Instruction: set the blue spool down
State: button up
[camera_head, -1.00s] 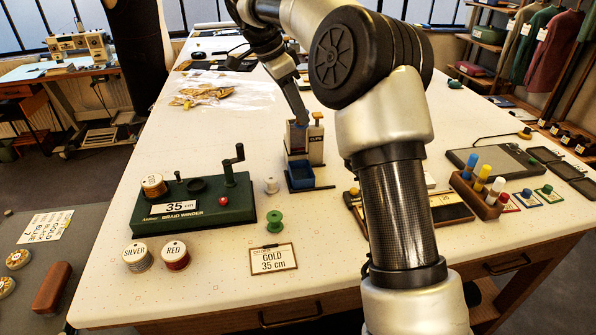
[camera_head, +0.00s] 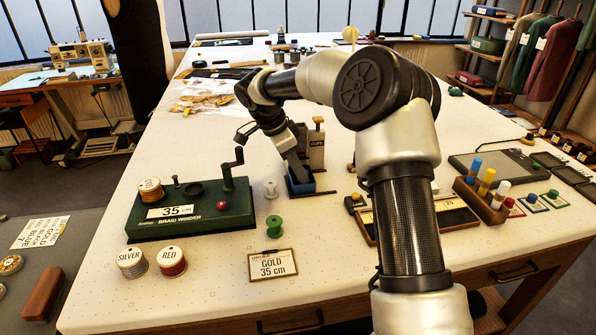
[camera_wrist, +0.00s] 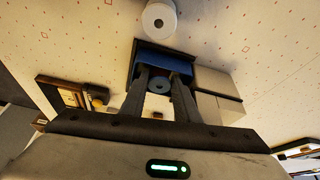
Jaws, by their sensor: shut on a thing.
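The tray's blue wall (camera_wrist: 165,58) lies just beyond my fingertips in the wrist view. I cannot tell whether the spool touches the tray floor.
A white spool (camera_head: 271,189) and a green spool (camera_head: 274,227) stand left of the tray. The green braid winder (camera_head: 190,209) is farther left, with silver (camera_head: 131,262) and red (camera_head: 171,261) spools before it. A GOLD 35 cm card (camera_head: 272,265) lies in front.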

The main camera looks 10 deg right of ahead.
jog(key=o, duration=0.8)
